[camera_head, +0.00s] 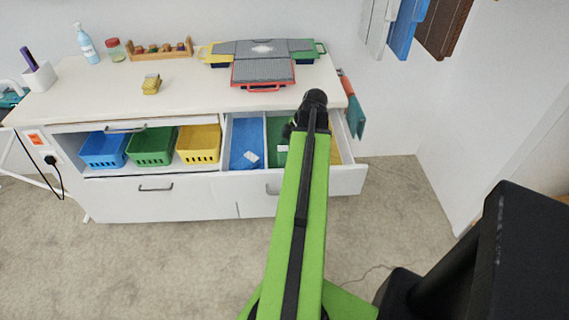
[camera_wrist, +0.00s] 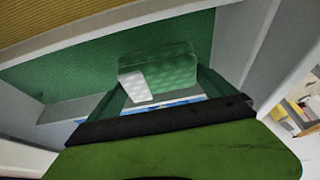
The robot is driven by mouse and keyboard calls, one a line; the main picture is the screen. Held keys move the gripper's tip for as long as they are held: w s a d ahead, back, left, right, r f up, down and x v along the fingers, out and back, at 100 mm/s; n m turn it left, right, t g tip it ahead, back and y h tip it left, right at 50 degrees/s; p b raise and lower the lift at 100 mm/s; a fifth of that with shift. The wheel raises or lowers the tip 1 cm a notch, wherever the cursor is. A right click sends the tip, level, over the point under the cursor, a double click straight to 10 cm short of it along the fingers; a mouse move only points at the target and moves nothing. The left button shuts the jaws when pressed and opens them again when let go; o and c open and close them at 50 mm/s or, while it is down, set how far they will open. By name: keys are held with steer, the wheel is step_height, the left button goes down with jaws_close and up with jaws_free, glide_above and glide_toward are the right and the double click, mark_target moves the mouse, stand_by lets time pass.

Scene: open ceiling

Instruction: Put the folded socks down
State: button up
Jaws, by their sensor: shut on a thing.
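The folded socks (camera_wrist: 172,68) are green with a white part and sit between my gripper's fingers in the wrist view. My gripper (camera_wrist: 160,82) is shut on them, low over the green-floored compartment (camera_wrist: 75,72) of the open drawer. I cannot tell whether the socks touch the floor. In the head view my green arm hides most of the gripper. A small white patch (camera_head: 283,149) shows beside the arm in the green section. The open drawer (camera_head: 345,181) also has a blue section (camera_head: 243,133) on the left and a yellow one on the right.
Blue (camera_head: 103,149), green (camera_head: 151,146) and yellow (camera_head: 198,144) baskets stand in the cabinet left of the drawer. A small yellow bundle (camera_head: 151,85) and a red-edged case (camera_head: 263,73) lie on the white top (camera_head: 197,95). A white-patched item (camera_head: 250,157) lies in the blue section.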

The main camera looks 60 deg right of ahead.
steer(key=shift+f+b, duration=0.85)
steer(key=shift+f, duration=0.65)
steer(key=o, duration=1)
steer(key=shift+r, duration=0.1)
steer(key=shift+r, duration=0.1)
steer(key=shift+r+p, duration=0.3)
steer(key=shift+p, duration=0.2)
steer(key=p+v, duration=1)
steer(key=v, duration=0.1)
steer(key=shift+r+p, duration=0.25)
steer(key=shift+p, duration=0.05)
steer(key=shift+s+d, duration=0.1)
steer(key=shift+d, duration=0.05)
